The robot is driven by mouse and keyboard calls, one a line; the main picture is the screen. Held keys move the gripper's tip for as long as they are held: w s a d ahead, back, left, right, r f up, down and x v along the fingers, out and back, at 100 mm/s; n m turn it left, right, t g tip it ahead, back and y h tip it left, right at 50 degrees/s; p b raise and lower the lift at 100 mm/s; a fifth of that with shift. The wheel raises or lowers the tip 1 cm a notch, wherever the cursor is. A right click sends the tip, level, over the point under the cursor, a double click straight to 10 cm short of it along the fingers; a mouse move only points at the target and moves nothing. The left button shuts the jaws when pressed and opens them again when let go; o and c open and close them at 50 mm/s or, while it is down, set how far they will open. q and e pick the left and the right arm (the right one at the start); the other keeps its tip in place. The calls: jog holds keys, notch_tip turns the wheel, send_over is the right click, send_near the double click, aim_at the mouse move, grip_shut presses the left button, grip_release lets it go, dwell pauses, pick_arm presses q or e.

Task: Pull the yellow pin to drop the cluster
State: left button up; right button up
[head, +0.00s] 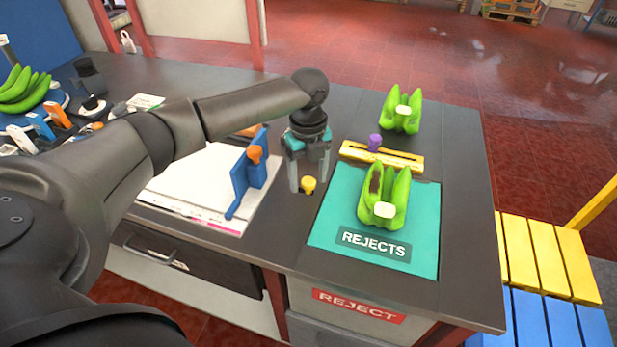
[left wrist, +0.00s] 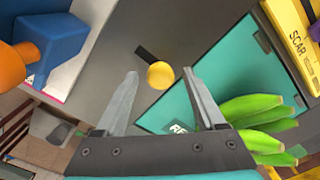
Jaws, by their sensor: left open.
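The yellow pin (head: 308,184) has a round yellow head and sits at the dark table's surface, left of the teal mat. In the left wrist view the pin (left wrist: 160,75) shows a short dark shank. My left gripper (head: 307,190) points down over it, open and empty. In the wrist view its fingertips (left wrist: 159,72) lie on either side of the yellow head, with gaps on both sides. One green banana cluster (head: 398,192) with a brown patch rests on the REJECTS mat (head: 335,222). Another green cluster (head: 402,108) stands behind it. No hanging cluster is visible. My right gripper is out of view.
A blue stand with an orange knob (head: 254,154) stands close left of my gripper. A yellow slotted bar (head: 350,153) with a purple knob lies behind the mat. White sheets (head: 190,190) cover the table further left. More bananas (head: 22,92) are at far left.

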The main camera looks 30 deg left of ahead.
pick_arm(q)
jog(key=shift+c, duration=0.3)
grip_shut()
dwell(0.3)
dwell(0.9)
